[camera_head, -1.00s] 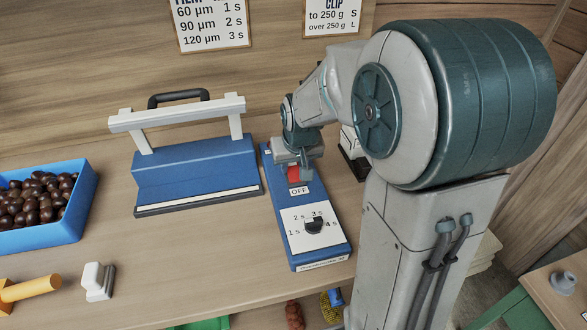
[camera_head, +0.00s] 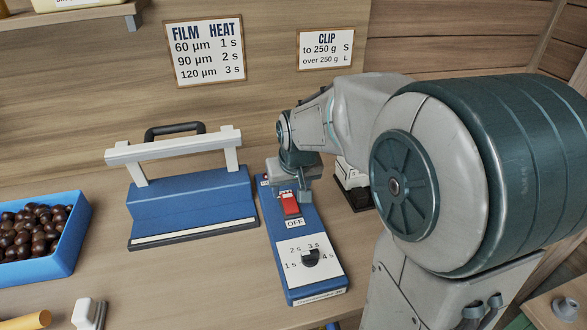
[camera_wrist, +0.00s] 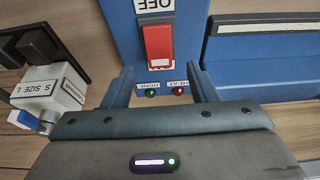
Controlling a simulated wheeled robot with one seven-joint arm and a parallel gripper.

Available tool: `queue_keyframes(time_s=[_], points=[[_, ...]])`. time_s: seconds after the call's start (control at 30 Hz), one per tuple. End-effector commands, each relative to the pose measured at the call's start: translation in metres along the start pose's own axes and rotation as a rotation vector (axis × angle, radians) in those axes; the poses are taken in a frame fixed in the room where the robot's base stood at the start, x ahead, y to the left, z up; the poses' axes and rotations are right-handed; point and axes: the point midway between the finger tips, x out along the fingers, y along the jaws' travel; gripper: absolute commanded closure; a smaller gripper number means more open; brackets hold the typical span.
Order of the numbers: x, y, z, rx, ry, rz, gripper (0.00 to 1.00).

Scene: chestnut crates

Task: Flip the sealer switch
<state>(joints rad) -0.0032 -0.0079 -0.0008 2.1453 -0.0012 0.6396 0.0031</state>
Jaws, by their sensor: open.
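The red rocker switch (camera_head: 290,205) is on the blue control box (camera_head: 317,291), above an OFF label (camera_head: 295,223). In the wrist view the red switch (camera_wrist: 158,45) lies just beyond and between my fingertips. My gripper (camera_head: 304,192) is open and empty at the back end of the box. In the wrist view its two fingers (camera_wrist: 160,78) stand apart over the box, with no clear contact on the switch. A green DONE lamp (camera_wrist: 152,92) and a red HEAT lamp (camera_wrist: 179,91) sit between the fingers. The blue sealer (camera_head: 190,200) stands left of the box.
A dial (camera_head: 311,257) marked in seconds sits on the box's front. A white-and-black clip device (camera_head: 352,178) stands behind my arm to the right. A blue crate of chestnuts (camera_head: 70,240) is at left. A FILM HEAT chart (camera_head: 203,50) and a CLIP chart (camera_head: 324,49) hang on the wall.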

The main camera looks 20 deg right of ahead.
Motion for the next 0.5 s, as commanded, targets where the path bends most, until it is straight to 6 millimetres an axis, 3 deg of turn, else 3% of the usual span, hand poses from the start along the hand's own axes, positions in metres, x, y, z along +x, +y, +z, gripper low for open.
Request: queue_keyframes(time_s=[0.2,0.5], points=[[-0.053,0.0,-0.001,0.0,0.006,0.0,0.47],[-0.09,-0.001,0.0,0.0,0.002,0.0,0.47]])
